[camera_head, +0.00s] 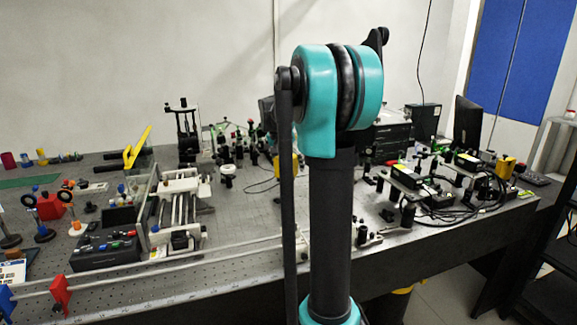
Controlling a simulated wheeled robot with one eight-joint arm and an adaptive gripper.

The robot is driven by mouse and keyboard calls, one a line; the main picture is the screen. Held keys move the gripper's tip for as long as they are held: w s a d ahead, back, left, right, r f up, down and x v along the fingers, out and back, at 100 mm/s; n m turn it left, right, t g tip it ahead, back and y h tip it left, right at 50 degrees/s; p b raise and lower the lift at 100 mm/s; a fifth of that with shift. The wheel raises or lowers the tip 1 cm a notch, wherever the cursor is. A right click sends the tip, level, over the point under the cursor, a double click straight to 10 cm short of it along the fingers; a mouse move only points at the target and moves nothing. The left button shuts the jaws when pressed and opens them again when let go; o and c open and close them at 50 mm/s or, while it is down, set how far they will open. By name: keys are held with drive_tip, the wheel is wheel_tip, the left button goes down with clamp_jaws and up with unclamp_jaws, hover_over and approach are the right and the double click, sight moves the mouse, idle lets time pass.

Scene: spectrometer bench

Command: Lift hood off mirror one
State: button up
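My teal and black arm stands upright in the middle of the camera_head view and covers part of the bench behind it. My gripper does not show in this view. Several small optics mounts stand across the optical bench (265,213), but they are too small for me to tell which is mirror one or its hood. Two round mounts with dark rims, a left one (28,200) and a right one (65,196), stand near a red block (50,207) at the left.
A white-framed stage (180,183) and a black control box (105,252) sit left of my arm. A yellow upright piece (137,148) rises behind them. Boxes with cables (420,183) crowd the right. A red clamp (60,293) stands by the front edge. Bare bench shows between stage and arm.

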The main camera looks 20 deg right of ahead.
sight(288, 154)
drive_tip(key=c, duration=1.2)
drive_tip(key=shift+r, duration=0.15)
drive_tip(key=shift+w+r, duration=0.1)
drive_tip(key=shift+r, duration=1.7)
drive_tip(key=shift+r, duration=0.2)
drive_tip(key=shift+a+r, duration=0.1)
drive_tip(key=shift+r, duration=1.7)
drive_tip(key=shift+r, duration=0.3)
